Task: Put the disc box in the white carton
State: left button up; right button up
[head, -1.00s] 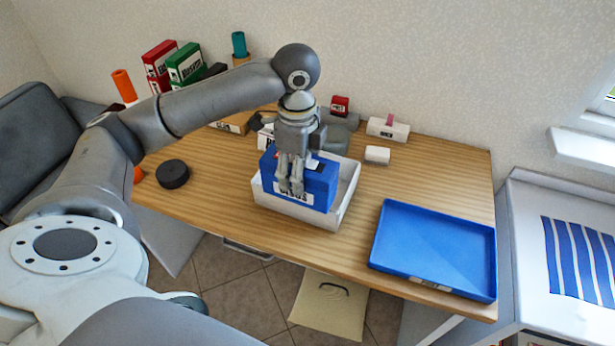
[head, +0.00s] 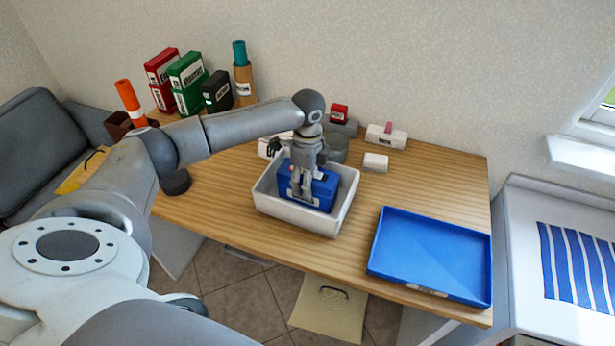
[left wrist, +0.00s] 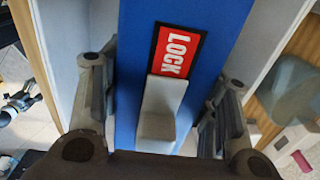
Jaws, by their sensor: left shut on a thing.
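The blue disc box (head: 322,189) sits down inside the white carton (head: 318,220), its top about level with the carton's rim or a little above it. My left gripper (head: 303,197) reaches down from above and is shut on the box. In the left wrist view the blue box (left wrist: 195,40) fills the middle between the two fingers, with a red label reading LOCK. The carton's walls (left wrist: 62,40) show on both sides of it. Whether the box touches the carton floor is hidden.
A blue tray (head: 430,255) lies at the table's right front. Red and green binders (head: 187,82) and a black box (head: 217,91) stand at the back left. A black round disc (head: 175,182) is left of the carton. Small white boxes (head: 376,162) lie behind it.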

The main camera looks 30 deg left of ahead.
pick_arm(q)
jog(key=shift+f, duration=0.15)
jog(key=o, duration=1.2)
jog(key=shift+c, duration=0.2)
notch_tip(320, 180, up, 12)
jog(key=shift+r+b, duration=0.15)
jog(key=shift+b, duration=0.8)
